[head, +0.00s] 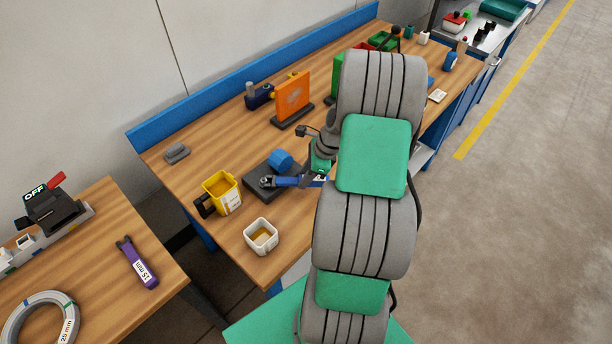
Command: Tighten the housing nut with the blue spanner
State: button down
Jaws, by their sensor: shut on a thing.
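The blue spanner (289,181) lies level, its silvery jaw end pointing left over the dark housing block (257,189). The jaw end is at the housing nut (266,181), but the view is too small to tell whether it fits around the nut or only sits beside it. A blue round part (280,159) stands on the back of the block. My gripper (319,178) is at the right end of the spanner and shut on its handle. My arm hides part of the gripper and the handle's far end.
A yellow bin (222,193) and a white cup (261,236) stand close to the block. An orange panel (292,97) stands behind it. A purple 15 mm spanner (137,263) and a grey 25 mm coil (42,322) lie on the left table. Bare wood (215,145) is free behind the bin.

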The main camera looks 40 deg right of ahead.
jog(key=shift+w+a, duration=0.4)
jog(key=shift+a, duration=0.05)
dwell(0.4)
jog(key=shift+s, duration=0.1)
jog(key=shift+s+a+m+t+h, duration=0.35)
jog(key=shift+s+a+m, duration=0.45)
jog(key=shift+m, duration=0.4)
jog(key=shift+s+a+m, duration=0.35)
jog(key=shift+a+m, duration=0.1)
jog(key=shift+m, duration=0.05)
jog(key=shift+w+d+n, duration=0.2)
jog(key=shift+d+n, duration=0.1)
jog(key=shift+s, duration=0.1)
jog(key=shift+s+d, duration=1.55)
jog(key=shift+s, duration=0.3)
